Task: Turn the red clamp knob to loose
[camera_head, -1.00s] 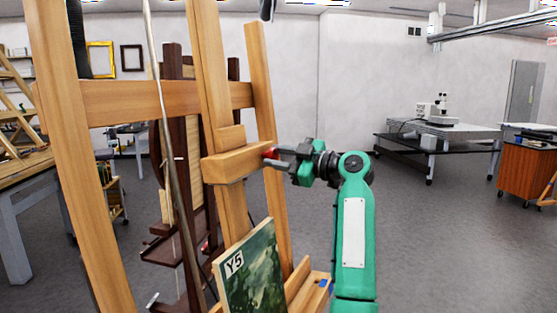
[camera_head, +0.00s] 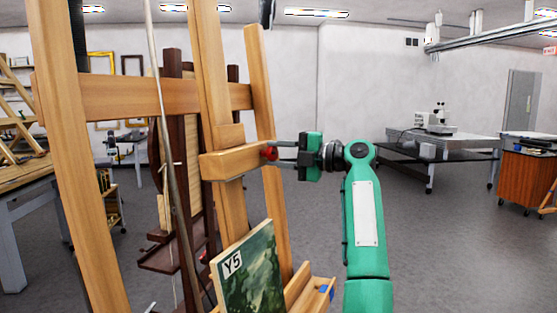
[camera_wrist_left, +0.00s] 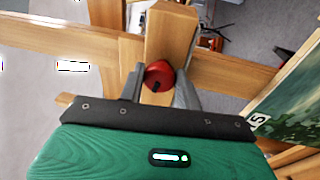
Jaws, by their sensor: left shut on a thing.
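The red clamp knob (camera_head: 269,153) sits at the right end of the wooden crosspiece (camera_head: 238,161) on the easel. My left gripper (camera_head: 274,152) reaches it from the right, its two fingers shut on the knob. In the left wrist view the red knob (camera_wrist_left: 158,74) is round with a small dark mark near its lower edge. The fingers stand on its left and right sides there. My right gripper is in neither view.
A green painting marked Y5 (camera_head: 248,272) stands on the easel's lower ledge (camera_head: 318,294), below the arm. A dark wooden easel (camera_head: 174,90) stands behind. A microscope table (camera_head: 452,146) is far right, with open floor before it.

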